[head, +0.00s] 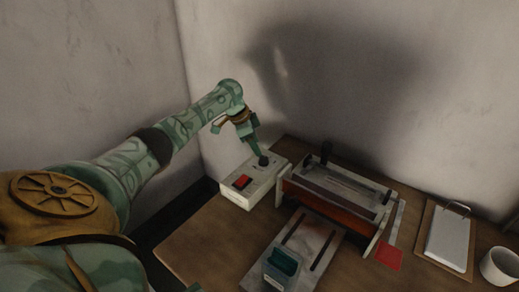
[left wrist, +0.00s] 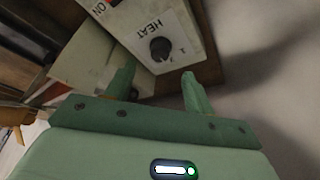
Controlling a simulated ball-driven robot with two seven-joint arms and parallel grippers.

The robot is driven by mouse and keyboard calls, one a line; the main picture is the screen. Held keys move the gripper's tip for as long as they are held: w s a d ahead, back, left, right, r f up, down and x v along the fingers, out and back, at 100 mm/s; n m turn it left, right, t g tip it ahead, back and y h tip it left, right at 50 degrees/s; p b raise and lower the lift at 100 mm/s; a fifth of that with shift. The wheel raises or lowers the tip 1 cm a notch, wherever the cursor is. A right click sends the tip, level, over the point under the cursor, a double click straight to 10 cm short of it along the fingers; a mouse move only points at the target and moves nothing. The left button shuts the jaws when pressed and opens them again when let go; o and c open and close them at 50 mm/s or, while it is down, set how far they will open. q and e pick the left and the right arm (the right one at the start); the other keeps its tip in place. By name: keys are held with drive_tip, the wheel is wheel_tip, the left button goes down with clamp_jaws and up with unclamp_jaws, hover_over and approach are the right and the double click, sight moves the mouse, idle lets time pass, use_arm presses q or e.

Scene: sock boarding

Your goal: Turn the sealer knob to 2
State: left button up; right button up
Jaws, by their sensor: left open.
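The sealer control box (head: 237,191) is white, with a red switch (head: 242,181) and a black knob (head: 264,160) on its top. In the left wrist view the knob (left wrist: 160,47) sits beside the word HEAT, with small numbers around its other side; its exact setting is too small to read. My left gripper (head: 254,143) is above the box, close to the knob. In the left wrist view its two green fingers (left wrist: 157,88) are open and apart, with the knob beyond the gap between them. My right gripper is not in view.
The sealer (head: 335,190) with a dark handle stands right of the box. A slotted plate (head: 308,240) with a teal holder (head: 282,265) lies in front. Walls stand behind.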

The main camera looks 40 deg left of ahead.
use_arm(q)
drive_tip(key=p+v, duration=0.2)
drive_tip(key=v, duration=0.7)
drive_tip(key=shift+r+p, duration=0.4)
drive_tip(key=shift+s+a, duration=0.15)
